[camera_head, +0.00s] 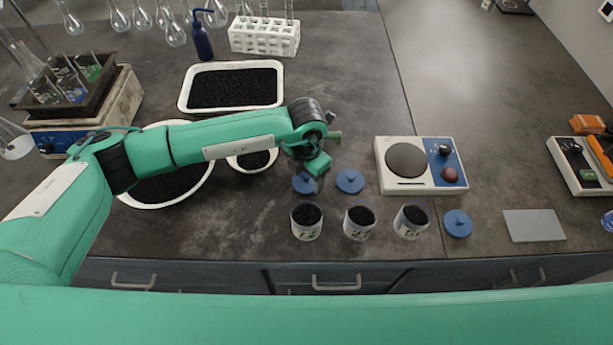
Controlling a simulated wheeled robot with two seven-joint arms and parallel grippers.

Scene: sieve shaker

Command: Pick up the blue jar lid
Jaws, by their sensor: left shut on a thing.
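Three blue jar lids show on the bench: one (304,184) under my left gripper, one (350,181) just right of it, and one (458,223) at the right beyond the jars. My left gripper (314,183) reaches in from the left and points down at the first lid. Its fingertips are small and partly hidden by the wrist; it appears shut on that lid, which is at or close to the bench top. Three jars of black grains, a left one (306,228), a middle one (358,231) and a right one (408,229), stand in front. My right gripper is not in view.
A hotplate-like device (394,186) stands right of the lids. A white rectangular tray (182,97), a bowl (240,168) and a large round dish (150,204) hold black grains. A tube rack (264,45) and blue bottle (202,42) stand behind. A grey plate (534,225) lies right.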

